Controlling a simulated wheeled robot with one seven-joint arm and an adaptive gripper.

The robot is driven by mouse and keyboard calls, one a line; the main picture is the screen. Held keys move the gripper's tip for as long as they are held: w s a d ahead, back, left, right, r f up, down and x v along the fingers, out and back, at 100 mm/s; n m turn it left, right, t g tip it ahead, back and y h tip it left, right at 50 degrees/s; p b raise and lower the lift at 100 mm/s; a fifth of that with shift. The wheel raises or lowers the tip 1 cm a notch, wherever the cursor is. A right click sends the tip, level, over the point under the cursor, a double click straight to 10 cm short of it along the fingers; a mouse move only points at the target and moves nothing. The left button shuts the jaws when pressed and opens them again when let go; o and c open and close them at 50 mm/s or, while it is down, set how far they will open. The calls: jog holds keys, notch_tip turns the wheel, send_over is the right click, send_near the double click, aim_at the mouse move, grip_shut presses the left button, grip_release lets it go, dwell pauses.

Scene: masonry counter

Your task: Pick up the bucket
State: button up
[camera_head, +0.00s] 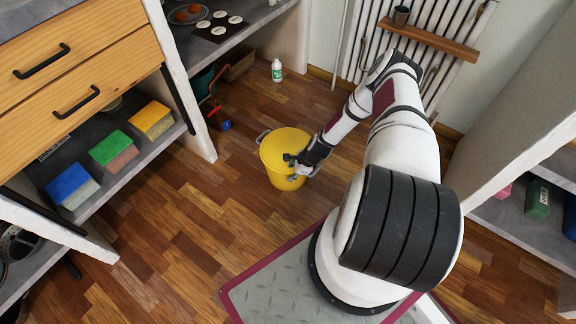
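A yellow bucket (283,148) stands upright on the wooden floor in the middle of the view, with a handle showing at its left rim. My gripper (293,164) is at the bucket's right side, over or at its near rim. From this view I cannot tell whether the fingers touch the bucket or whether they are open or shut. My arm hides part of the bucket's right side.
A shelf (110,180) with colored sponges stands left. A white bottle (277,71) stands on the floor behind the bucket. A radiator with a wooden shelf (430,40) is at the back. Open floor (200,240) lies left of the bucket.

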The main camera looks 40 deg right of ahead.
aim_at(288, 177)
jog(key=b+x, duration=0.1)
jog(key=x, duration=0.3)
jog(key=shift+r, duration=0.1)
jog(key=shift+c, duration=0.3)
grip_shut()
